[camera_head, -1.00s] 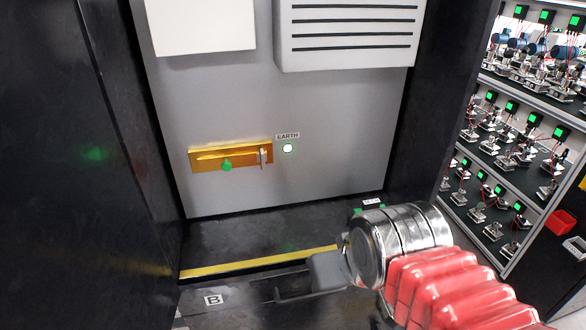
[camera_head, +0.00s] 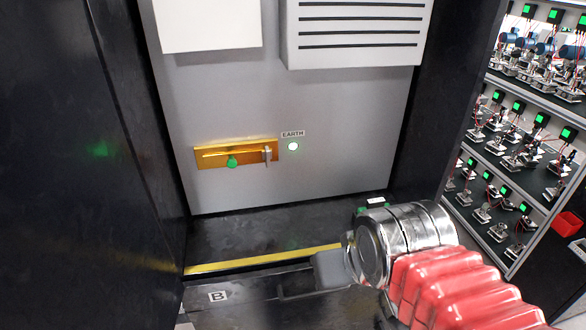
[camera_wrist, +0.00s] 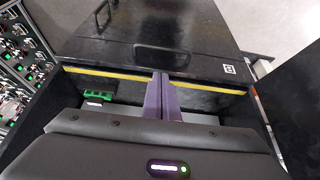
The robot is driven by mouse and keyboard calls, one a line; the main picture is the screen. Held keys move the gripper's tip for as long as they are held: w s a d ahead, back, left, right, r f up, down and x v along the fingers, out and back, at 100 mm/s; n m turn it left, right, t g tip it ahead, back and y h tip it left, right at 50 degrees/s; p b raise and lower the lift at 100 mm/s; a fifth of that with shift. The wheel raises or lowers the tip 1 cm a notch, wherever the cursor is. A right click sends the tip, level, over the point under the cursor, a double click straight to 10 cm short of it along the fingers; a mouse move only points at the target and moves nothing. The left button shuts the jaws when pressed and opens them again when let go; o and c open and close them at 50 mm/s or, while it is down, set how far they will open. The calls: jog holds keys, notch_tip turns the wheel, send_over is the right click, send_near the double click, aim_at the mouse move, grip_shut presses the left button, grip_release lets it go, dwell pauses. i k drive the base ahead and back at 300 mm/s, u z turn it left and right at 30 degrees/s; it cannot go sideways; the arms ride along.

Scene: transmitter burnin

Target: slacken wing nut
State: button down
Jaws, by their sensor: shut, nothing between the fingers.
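A gold earth bar (camera_head: 210,156) is fixed low on the grey back panel in the head view. A green knob-like part (camera_head: 232,162) sits at its lower middle, and a small silver upright part (camera_head: 267,154) stands near its right end. Which of them is the wing nut is too small to tell. My gripper's purple fingers (camera_wrist: 162,97) are together and empty in the wrist view, pointing toward the cabinet's front sill. In the head view my arm is low at the right, in front of and well apart from the bar, and the fingertips are hidden.
An EARTH label and lit white lamp (camera_head: 293,146) are right of the bar. Black walls (camera_head: 80,150) flank the recess, with a yellow-striped sill (camera_head: 260,259) below. A louvred box (camera_head: 355,30) hangs above. Shelves of small devices (camera_head: 520,150) stand at the right.

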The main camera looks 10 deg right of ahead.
aim_at(266, 155)
jog(key=k, duration=1)
jog(key=u, duration=1.25)
jog(key=i, duration=0.45)
jog(key=z, duration=0.1)
